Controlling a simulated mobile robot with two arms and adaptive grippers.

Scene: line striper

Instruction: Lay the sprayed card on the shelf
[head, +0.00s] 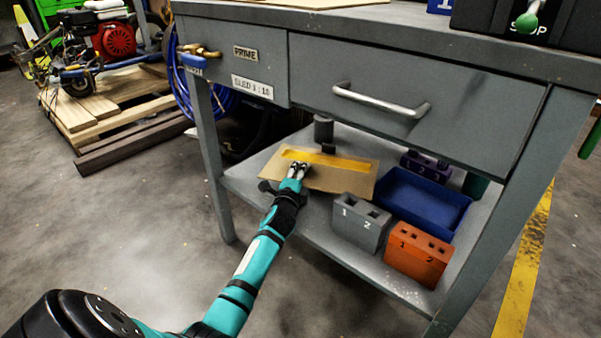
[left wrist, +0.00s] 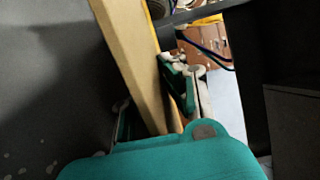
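The brown card (head: 335,180) with a yellow stripe across it is at the lower grey shelf (head: 318,228), under the drawer. Its striped face is turned up. I cannot tell whether it rests flat or is held slightly above the shelf. My left gripper (head: 299,170) is at the card's near edge and appears shut on it. In the left wrist view the card (left wrist: 135,50) runs steeply between the fingers, seen at a slant, and hides part of one finger. My right gripper is in neither view.
A grey block (head: 360,222), an orange block (head: 418,254), a blue tray (head: 425,203) and a purple block (head: 424,164) stand right of the card. A dark grey fixture (head: 323,130) is behind it. The drawer (head: 400,95) overhangs the shelf; a table leg (head: 212,160) stands left.

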